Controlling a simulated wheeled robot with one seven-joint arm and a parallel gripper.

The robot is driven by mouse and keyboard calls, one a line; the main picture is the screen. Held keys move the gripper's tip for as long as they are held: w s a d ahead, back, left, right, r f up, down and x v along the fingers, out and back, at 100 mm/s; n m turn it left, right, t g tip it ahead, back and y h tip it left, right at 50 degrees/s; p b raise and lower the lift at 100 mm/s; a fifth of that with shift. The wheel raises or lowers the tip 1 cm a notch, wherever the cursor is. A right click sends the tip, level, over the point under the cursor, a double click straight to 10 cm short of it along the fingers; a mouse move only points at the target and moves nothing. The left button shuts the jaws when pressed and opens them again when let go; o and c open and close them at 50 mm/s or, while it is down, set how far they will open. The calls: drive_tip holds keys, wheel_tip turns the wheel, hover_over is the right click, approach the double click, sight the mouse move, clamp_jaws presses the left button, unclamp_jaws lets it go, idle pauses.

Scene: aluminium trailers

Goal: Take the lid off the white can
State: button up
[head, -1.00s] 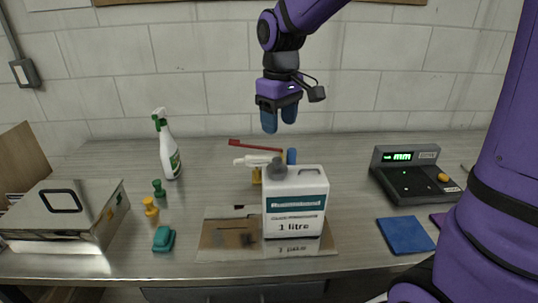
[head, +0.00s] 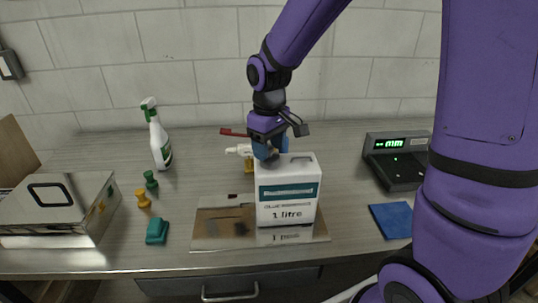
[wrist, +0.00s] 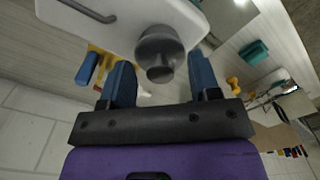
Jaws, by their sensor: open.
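My gripper (head: 266,152) has come down over that corner. In the wrist view my gripper (wrist: 161,85) is open, with one blue finger on each side of the lid's near end and gaps between. The can's top (wrist: 118,20) and its handle show there too.
The metal plate (head: 215,229) lies under the can. A spray bottle (head: 158,137), green and yellow pegs and a teal block (head: 157,231) stand left. A digital scale (head: 397,163) and blue cloth (head: 391,219) lie right. A yellow-and-white tool (head: 240,150) is close behind the can.

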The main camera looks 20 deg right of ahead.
drive_tip(key=shift+f, duration=0.3)
drive_tip(key=c, duration=1)
drive_tip(key=shift+r, duration=0.2)
